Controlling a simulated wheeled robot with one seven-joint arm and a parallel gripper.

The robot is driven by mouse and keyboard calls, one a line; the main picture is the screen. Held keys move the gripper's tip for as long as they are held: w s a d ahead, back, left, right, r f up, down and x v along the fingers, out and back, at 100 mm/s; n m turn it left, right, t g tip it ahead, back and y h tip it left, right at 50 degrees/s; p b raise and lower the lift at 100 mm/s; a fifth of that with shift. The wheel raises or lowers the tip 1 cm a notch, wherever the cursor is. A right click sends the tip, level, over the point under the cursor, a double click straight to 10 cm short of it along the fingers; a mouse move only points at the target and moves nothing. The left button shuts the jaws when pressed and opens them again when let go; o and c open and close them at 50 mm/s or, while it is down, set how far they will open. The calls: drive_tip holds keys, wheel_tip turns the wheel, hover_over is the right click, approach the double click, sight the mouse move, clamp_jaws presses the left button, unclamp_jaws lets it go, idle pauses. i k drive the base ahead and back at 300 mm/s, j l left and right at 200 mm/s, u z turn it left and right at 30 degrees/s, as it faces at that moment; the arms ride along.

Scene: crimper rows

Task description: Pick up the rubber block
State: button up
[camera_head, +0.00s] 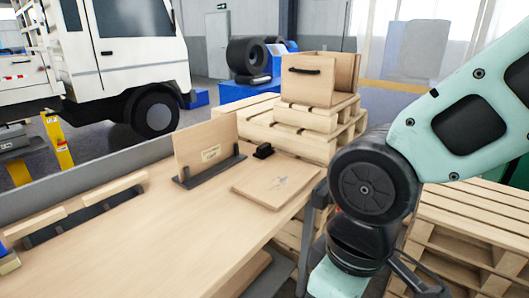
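A small black block (263,151), which looks like the rubber block, sits near the far right edge of the wooden worktable (150,245). It is just right of an upright wooden board and behind a flat one. It is small in the picture, so its exact shape and material are hard to tell. My arm crosses the right side of the picture, apart from the block. My gripper's fingers do not show, so I cannot see whether they hold anything.
An upright wooden board (205,147) stands in a dark holder. A flat wooden board (276,181) lies in front of the block. Dark racks with wooden pieces (85,212) line the left. Wooden pallets (480,225) stand at right. The table's middle is clear.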

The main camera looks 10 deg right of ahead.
sight(263, 150)
drive_tip(key=i+l+u, duration=0.25)
drive_tip(key=i, duration=0.3)
drive_tip(key=i+l+u, duration=0.2)
drive_tip(key=i, duration=0.3)
drive_tip(key=i+l+u, duration=0.25)
drive_tip(key=i+l, duration=0.15)
drive_tip(key=i, duration=0.1)
